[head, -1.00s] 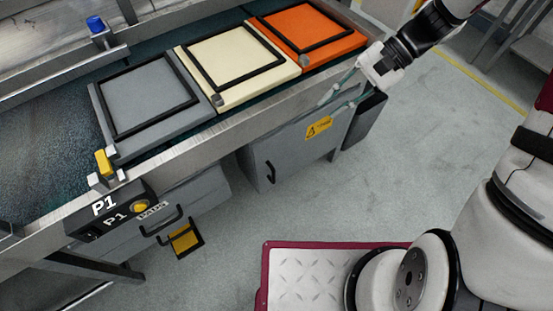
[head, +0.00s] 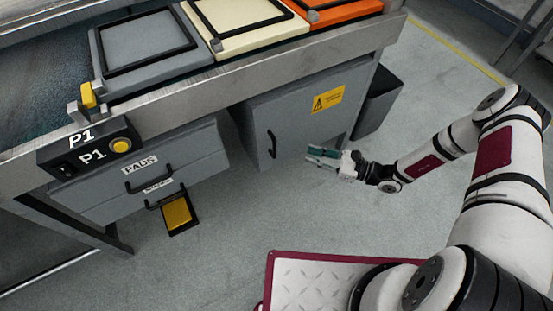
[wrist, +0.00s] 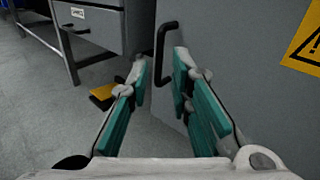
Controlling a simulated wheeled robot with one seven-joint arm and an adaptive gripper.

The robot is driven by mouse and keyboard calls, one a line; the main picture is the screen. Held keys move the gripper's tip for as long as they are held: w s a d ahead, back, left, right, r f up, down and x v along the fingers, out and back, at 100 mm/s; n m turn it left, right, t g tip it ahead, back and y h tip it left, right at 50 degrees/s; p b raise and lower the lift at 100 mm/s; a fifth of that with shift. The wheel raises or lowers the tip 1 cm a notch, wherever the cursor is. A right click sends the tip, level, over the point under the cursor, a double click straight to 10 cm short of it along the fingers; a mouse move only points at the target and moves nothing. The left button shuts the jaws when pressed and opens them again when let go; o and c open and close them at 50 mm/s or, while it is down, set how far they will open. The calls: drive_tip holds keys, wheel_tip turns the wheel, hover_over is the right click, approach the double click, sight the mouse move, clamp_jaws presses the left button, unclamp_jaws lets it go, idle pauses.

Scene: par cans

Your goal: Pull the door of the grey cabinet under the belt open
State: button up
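The grey cabinet (head: 300,118) stands under the belt, with a yellow warning label (head: 328,98) on its door. Its door looks shut. A black upright handle (head: 272,144) is at the door's left edge. My gripper (head: 312,155) is open and empty, to the right of the handle and in front of the door, with its fingers pointing left. In the wrist view the handle (wrist: 160,40) shows beyond the fingertips, between and above them. The gripper (wrist: 160,75) is apart from the handle.
A drawer unit marked PADS (head: 150,175) is left of the cabinet, with a yellow-bottomed tray (head: 180,213) low beside it. A dark bin (head: 378,100) stands to the right. Grey, cream and orange padded squares lie on the belt. The floor in front is clear.

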sight(275, 149)
drive_tip(key=shift+m+t, duration=0.8)
drive_tip(key=shift+m, duration=0.1)
drive_tip(key=w+a+f+b, duration=0.1)
drive_tip(key=a, duration=0.3)
drive_tip(key=w+a+f+b, duration=0.1)
drive_tip(key=a, duration=0.3)
drive_tip(key=w+a+f+b, duration=0.1)
drive_tip(key=w+a+f, duration=0.1)
drive_tip(key=a, duration=0.3)
clamp_jaws()
